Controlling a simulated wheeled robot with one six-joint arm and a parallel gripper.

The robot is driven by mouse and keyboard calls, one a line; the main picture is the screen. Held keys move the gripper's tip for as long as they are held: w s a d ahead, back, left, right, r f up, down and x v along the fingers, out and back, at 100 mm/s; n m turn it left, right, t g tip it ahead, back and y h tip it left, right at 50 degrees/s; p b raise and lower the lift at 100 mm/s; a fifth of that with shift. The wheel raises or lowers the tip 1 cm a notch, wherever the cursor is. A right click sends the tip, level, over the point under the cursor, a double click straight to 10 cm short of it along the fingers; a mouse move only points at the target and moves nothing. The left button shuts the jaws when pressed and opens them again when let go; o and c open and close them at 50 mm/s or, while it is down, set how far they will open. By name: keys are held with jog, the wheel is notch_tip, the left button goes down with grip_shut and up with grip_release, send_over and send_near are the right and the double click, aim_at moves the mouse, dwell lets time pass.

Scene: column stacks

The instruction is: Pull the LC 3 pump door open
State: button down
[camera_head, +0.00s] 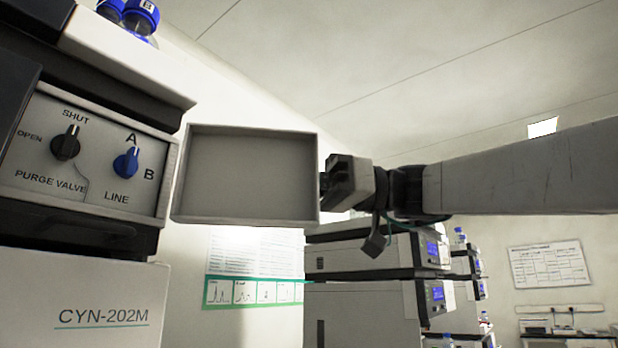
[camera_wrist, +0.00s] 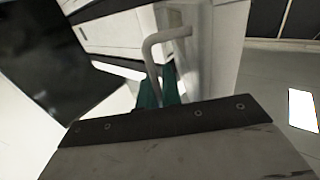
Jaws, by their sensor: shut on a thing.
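The pump door (camera_head: 245,178) is a shallow grey panel. It stands swung out to the right of the pump's front, its hollow inner face showing. The uncovered pump panel (camera_head: 88,195) bears a black purge valve knob (camera_head: 66,144) and a blue line knob (camera_head: 126,162). My gripper (camera_head: 325,185) is at the door's right edge. In the wrist view, the teal fingers of my gripper (camera_wrist: 160,92) are shut on a bent grey door handle (camera_wrist: 167,36). In the head view the handle is hidden behind the door edge. I see no LC 3 label.
Below the pump panel is a unit marked CYN-202M (camera_head: 95,300). Blue-capped bottles (camera_head: 135,18) stand on top of the stack. More instrument stacks (camera_head: 375,285) stand behind, below my arm. The space around my arm at the upper right looks clear.

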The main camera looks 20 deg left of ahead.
jog(key=shift+w+a, duration=0.4)
jog(key=shift+a, duration=0.05)
jog(key=c, duration=1.9)
grip_release()
jog(key=shift+v, duration=3.9)
